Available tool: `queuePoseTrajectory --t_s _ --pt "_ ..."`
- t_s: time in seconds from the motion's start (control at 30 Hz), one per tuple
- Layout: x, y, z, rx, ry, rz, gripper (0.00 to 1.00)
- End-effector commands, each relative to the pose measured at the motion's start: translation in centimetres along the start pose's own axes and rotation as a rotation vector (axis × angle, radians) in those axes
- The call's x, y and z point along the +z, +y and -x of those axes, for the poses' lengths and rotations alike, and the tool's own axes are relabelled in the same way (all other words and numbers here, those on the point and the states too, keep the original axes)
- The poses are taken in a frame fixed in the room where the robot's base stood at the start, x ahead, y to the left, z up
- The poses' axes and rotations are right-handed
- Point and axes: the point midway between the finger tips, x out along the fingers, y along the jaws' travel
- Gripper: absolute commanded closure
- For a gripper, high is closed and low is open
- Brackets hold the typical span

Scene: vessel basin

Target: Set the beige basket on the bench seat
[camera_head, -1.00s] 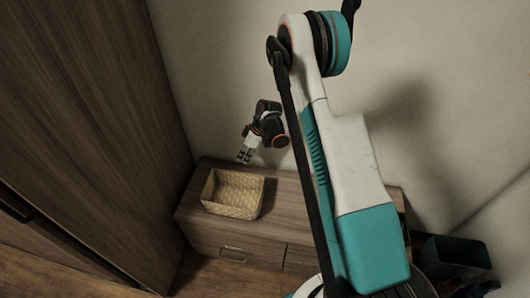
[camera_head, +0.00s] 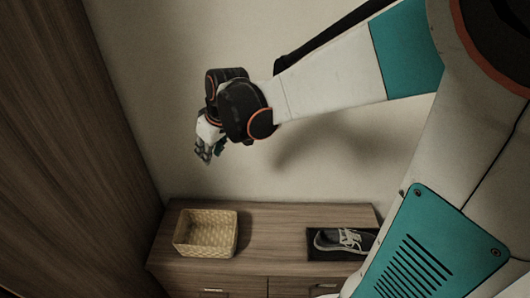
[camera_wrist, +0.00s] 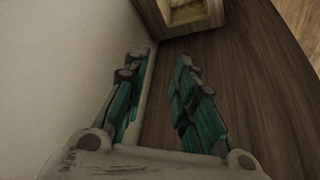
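The beige woven basket (camera_head: 206,233) stands upright and looks empty. It rests on the left part of the wooden top of a low bench (camera_head: 270,228) with drawers. The basket also shows cut off at the top of the wrist view (camera_wrist: 187,13). My gripper (camera_head: 206,156) is in the air above the bench, apart from the basket, near the back wall. In the wrist view my gripper (camera_wrist: 156,72) has its two fingers spread with nothing between them.
A grey shoe (camera_head: 343,240) sits in a dark recess or tray at the right of the bench top. The bench top between basket and shoe is clear. A tall wooden cabinet (camera_head: 70,150) stands at the left, and a pale wall (camera_head: 160,90) is behind.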

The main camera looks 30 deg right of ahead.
Motion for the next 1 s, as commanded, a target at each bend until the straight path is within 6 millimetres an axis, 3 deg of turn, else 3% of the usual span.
queuePoseTrajectory --t_s 0.03,0.2,0.5,0.7,1.0 --pt "1.2 -0.9 1.6 0.010 0.008 -0.015 0.75" --pt "3.7 -2.6 5.4 0.049 0.041 -0.087 0.75" --pt "9.1 -5.2 10.0 0.108 0.112 -0.208 0.75" --pt "12.4 -6.5 11.4 0.133 0.157 -0.276 0.75" --pt "14.0 -7.0 11.8 0.145 0.184 -0.313 0.75"
